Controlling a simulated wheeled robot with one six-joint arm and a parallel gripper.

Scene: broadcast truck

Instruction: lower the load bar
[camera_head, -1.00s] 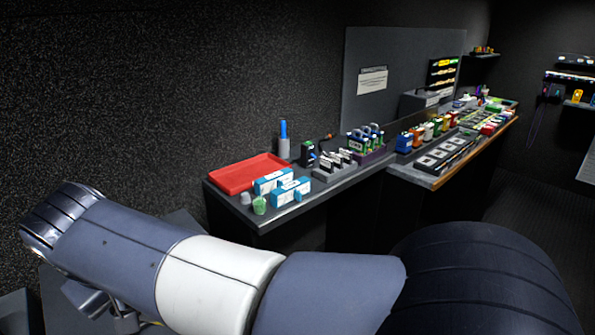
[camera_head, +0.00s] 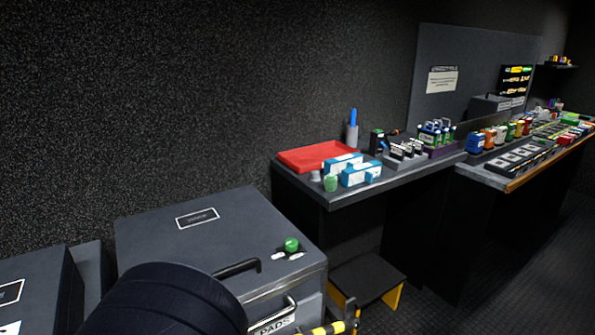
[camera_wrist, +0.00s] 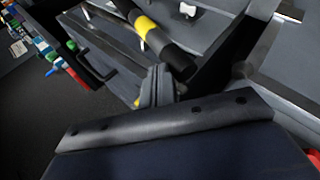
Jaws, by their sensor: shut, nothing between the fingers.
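The load bar (camera_wrist: 148,28) is a black bar with a yellow band. It runs diagonally across the upper middle of the wrist view, in front of dark grey cases. Part of a yellow-and-black striped bar (camera_head: 322,329) also shows at the bottom edge of the head view. My gripper (camera_wrist: 160,74) is shut and empty, with its tips just below the bar in the wrist picture. I cannot tell whether they touch it. My gripper is not visible in the head view.
A dark grey lidded case (camera_head: 185,235) with a black handle stands along the wall. A black step stool (camera_head: 366,279) with yellow sides stands to its right. A counter (camera_head: 330,196) behind holds a red tray (camera_head: 313,157) and small boxes. Floor at the right is clear.

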